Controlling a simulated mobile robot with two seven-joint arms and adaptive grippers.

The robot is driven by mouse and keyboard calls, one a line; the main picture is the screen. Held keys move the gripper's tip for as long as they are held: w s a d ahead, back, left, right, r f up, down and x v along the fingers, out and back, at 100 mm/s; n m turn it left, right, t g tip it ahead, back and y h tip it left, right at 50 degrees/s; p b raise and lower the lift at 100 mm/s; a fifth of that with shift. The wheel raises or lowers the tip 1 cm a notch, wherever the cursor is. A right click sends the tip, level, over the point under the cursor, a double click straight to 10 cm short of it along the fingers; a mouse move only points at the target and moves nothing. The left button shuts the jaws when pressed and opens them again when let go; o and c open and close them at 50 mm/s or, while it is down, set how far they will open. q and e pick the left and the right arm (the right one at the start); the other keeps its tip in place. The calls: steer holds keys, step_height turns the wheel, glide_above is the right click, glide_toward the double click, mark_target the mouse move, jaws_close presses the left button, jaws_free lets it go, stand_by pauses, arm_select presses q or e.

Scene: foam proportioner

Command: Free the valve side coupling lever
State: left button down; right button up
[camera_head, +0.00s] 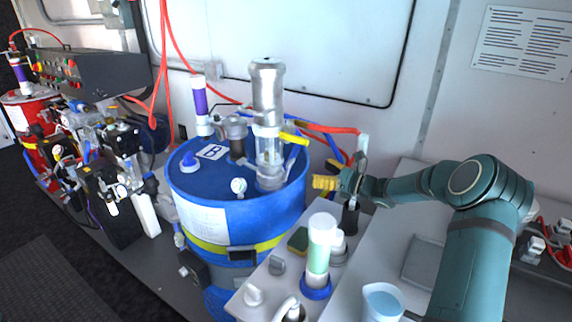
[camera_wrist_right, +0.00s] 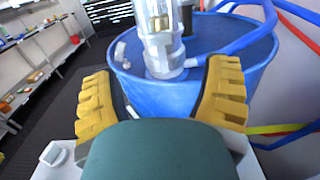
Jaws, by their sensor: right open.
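A blue drum (camera_head: 240,215) marked B carries a clear and metal pump column (camera_head: 268,95) on its lid. A yellow handle (camera_head: 293,139) sticks out to the right of the column, with a blue hose beside it. I cannot tell which part is the valve side coupling lever. My right gripper (camera_head: 325,183) is just right of the drum, with yellow fingertips toward it. My left gripper is not in view.
Red and blue hoses run behind the drum to the right. Pumps and a control box (camera_head: 100,75) stand at left.

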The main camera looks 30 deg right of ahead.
mark_target(293, 162)
steer(key=x, duration=1.2)
steer(key=shift+w+a+r+p, duration=0.15)
steer(key=shift+w+a+p, duration=0.15)
steer(key=shift+p, duration=0.1)
jaws_close()
